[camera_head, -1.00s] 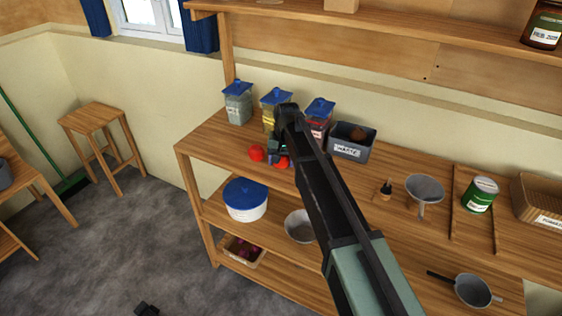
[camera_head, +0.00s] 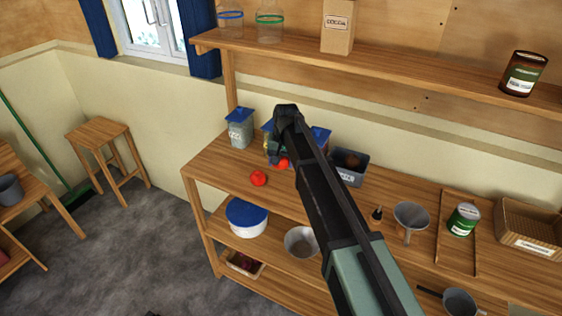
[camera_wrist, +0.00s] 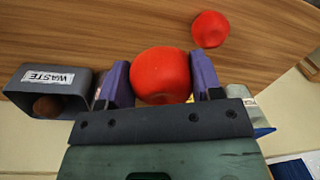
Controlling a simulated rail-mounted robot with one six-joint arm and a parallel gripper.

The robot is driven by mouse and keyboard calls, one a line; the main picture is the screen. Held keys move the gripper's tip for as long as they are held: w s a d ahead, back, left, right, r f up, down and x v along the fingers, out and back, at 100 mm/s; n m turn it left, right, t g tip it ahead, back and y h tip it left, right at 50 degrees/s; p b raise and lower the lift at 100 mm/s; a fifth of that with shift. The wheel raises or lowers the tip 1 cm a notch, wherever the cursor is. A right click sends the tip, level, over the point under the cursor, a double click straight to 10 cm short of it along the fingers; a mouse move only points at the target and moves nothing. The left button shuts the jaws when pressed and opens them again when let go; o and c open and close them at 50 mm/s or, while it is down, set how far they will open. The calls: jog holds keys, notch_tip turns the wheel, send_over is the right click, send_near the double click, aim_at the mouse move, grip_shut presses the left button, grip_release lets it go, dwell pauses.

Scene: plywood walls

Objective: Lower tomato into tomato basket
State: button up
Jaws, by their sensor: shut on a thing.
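My gripper (camera_wrist: 162,82) is shut on a red tomato (camera_wrist: 158,74), with a purple finger on each side of it. In the head view the held tomato (camera_head: 283,165) shows partly behind my gripper, above the left part of the wooden worktop. A second red tomato (camera_head: 258,178) lies loose on the worktop; it also shows in the wrist view (camera_wrist: 210,29), apart from my fingers. The tomato basket (camera_head: 531,222), a brown woven box with a pale label, stands at the far right of the worktop, well away from my gripper. Its inside is only partly visible.
Lidded jars (camera_head: 239,128) and a grey waste bin (camera_head: 347,168) with a brown thing inside stand near my gripper. A funnel (camera_head: 411,218), a small dark bottle (camera_head: 376,213) and a green can (camera_head: 463,219) stand toward the basket. An upper shelf (camera_head: 400,73) runs above.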

notch_tip(320, 180, up, 9)
jog(key=p, duration=0.6)
jog(key=shift+s+d+f, duration=0.1)
jog(key=shift+d+f, duration=0.05)
jog(key=shift+d, duration=0.25)
jog(key=s+d+f+b, duration=0.3)
jog(key=s+d, duration=0.4)
jog(key=d, duration=2)
jog(key=s+d+f+b, duration=0.2)
jog(key=s+d, duration=0.5)
jog(key=d, duration=2)
jog(key=s+d+f+b, duration=0.3)
jog(key=s+d, duration=0.4)
jog(key=d, duration=2)
jog(key=shift+f+b, duration=0.3)
jog(key=shift+b, duration=0.2)
jog(key=shift+s, duration=0.1)
jog(key=shift+f+b, duration=2.5)
jog(key=shift+f+b, duration=0.5)
